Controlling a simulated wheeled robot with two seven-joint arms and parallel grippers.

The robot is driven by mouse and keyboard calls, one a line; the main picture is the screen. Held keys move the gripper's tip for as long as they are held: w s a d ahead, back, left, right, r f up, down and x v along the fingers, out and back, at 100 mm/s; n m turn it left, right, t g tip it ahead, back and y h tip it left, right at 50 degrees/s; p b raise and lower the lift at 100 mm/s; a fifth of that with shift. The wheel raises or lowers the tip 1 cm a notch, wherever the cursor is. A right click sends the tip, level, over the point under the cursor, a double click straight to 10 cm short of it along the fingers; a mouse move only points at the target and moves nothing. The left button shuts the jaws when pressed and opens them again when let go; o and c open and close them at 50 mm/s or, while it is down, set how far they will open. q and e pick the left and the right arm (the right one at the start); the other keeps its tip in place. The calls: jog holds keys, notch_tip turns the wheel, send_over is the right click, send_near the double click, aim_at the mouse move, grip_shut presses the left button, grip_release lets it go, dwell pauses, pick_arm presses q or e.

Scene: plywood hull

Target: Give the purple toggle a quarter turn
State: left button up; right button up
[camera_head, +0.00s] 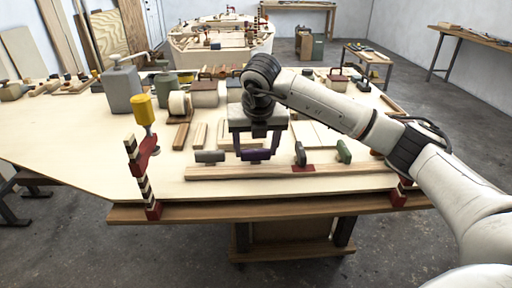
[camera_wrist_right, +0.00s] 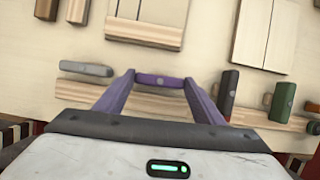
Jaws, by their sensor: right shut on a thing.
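The purple toggle (camera_head: 257,154) sits in a row of toggles on a long wooden strip (camera_head: 230,173) near the front edge of the plywood bench. In the right wrist view the purple toggle (camera_wrist_right: 158,81) lies between the fingertips, its long side roughly along the strip. My right gripper (camera_head: 258,152) points down at it from above. Its two purple-tinted fingers are shut on the toggle's two ends, as the right wrist view (camera_wrist_right: 159,82) shows. The fingers hide part of the toggle in the head view. My left gripper is in neither view.
A grey toggle (camera_head: 210,156) lies left of the purple one. A dark grey toggle (camera_head: 300,154) and a green toggle (camera_head: 344,151) stand to the right, turned across the strip. A red clamp with a yellow handle (camera_head: 142,110) rises at the left front edge.

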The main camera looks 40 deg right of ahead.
jog(key=shift+w+r, duration=0.1)
jog(key=o, duration=0.8)
jog(key=v, duration=1)
jog(key=shift+r+b, duration=0.1)
jog(key=shift+b, duration=0.2)
